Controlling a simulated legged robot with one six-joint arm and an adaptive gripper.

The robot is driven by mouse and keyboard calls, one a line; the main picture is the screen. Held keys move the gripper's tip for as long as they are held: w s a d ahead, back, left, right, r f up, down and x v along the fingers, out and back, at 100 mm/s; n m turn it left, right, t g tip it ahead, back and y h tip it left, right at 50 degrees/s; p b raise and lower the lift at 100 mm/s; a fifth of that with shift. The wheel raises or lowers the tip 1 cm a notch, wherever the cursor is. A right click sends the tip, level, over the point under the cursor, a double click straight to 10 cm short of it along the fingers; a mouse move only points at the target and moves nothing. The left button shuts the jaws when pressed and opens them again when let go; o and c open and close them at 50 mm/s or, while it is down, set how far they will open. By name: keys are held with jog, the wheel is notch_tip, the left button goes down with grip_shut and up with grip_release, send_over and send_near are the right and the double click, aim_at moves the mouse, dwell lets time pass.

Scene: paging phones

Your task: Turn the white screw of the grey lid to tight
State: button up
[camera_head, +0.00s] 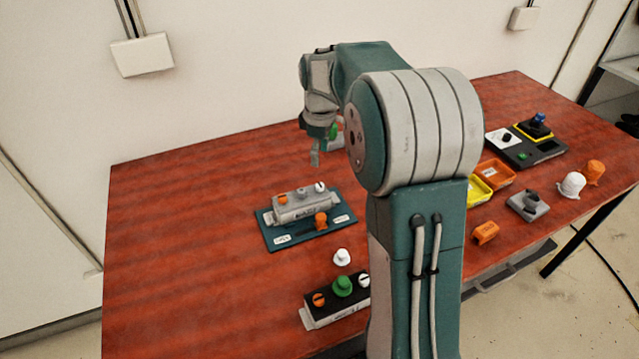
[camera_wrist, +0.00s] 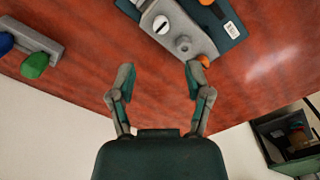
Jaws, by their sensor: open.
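The grey lid (camera_head: 304,209) lies on a dark teal plate (camera_head: 270,236) near the middle of the table. Its white screw (camera_head: 320,187) is at the lid's right end, with an orange screw (camera_head: 283,199) at the left end. In the wrist view the white screw (camera_wrist: 161,25) shows a dark slot on the grey lid (camera_wrist: 199,38). My gripper (camera_head: 316,158) is above the table, behind the lid and apart from it. In the wrist view my gripper (camera_wrist: 160,76) is open and empty, its fingers spread below the white screw in the picture.
A black-topped block with a green knob (camera_head: 343,286) and a loose white knob (camera_head: 342,257) stand in front of the plate. Yellow and orange trays (camera_head: 497,176) are at right. A grey bar with a green knob (camera_wrist: 35,65) is at left in the wrist view.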

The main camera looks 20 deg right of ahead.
aim_at(320, 185)
notch_tip(320, 185, down, 10)
jog(key=shift+f, duration=0.1)
dwell(0.4)
grip_shut()
